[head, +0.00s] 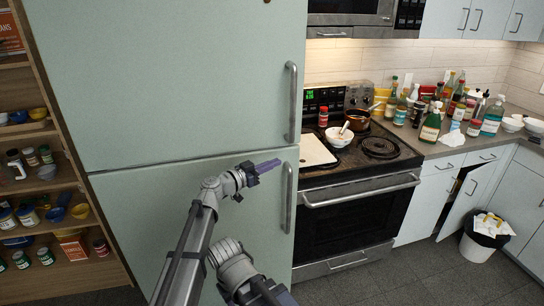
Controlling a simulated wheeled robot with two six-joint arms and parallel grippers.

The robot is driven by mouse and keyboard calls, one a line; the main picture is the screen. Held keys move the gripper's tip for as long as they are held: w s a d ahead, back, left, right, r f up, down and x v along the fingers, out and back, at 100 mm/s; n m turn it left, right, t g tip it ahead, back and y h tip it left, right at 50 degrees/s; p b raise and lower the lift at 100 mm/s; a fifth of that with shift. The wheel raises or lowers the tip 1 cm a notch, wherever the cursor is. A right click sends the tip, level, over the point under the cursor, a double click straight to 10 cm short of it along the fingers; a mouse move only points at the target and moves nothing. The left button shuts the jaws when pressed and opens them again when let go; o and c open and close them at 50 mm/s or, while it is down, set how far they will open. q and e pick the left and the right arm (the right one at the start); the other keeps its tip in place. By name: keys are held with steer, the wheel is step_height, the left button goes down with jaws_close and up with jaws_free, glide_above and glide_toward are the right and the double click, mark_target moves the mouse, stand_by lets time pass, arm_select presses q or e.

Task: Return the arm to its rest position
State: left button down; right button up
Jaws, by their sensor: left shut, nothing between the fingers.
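My left gripper (266,166) has dark purple fingers and is shut and empty. It is raised in front of the pale green fridge (150,110), near the gap between the upper and lower doors. Its fingertips point right, close to the top of the lower door handle (287,198); I cannot tell whether they touch it. My left arm reaches up from the bottom of the view. Another grey arm part of mine shows at the bottom, but no right gripper fingers are seen.
A coil stove (355,215) stands right of the fridge, with a white bowl (339,137) and a brown pot (357,119) on top. Bottles crowd the counter (440,149). A cabinet door (461,207) is ajar by a bin (478,245). Shelves (45,187) stand left. Floor (400,287) is clear.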

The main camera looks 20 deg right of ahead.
arm_select(q)
steer(key=s+a+f+n+g+y, duration=0.25)
steer(key=s+a+f+y, duration=0.25)
steer(key=s+a+f, duration=0.45)
steer(key=s+a+f+n+g+y, duration=0.1)
steer(key=s+a+f+n+y, duration=0.3)
steer(key=s+a+f, duration=0.55)
steer(key=s+a+f+n+g+y, duration=0.1)
steer(key=s+a+n+y, duration=0.3)
steer(key=a, duration=0.7)
steer(key=s+a+f+n+g+y, duration=0.1)
steer(key=s+a+f+n+y, duration=0.2)
steer(key=a, duration=0.7)
steer(key=s+d+m+y, duration=0.1)
steer(key=s+d, duration=0.2)
steer(key=d, duration=0.2)
steer(key=s+d+r+m+g+y, duration=0.1)
steer(key=s+d+m, duration=0.1)
steer(key=d, duration=0.3)
steer(key=shift+s+d, duration=0.35)
steer(key=shift+s, duration=0.4)
steer(key=shift+r+m, duration=0.1)
steer(key=shift+m, duration=0.15)
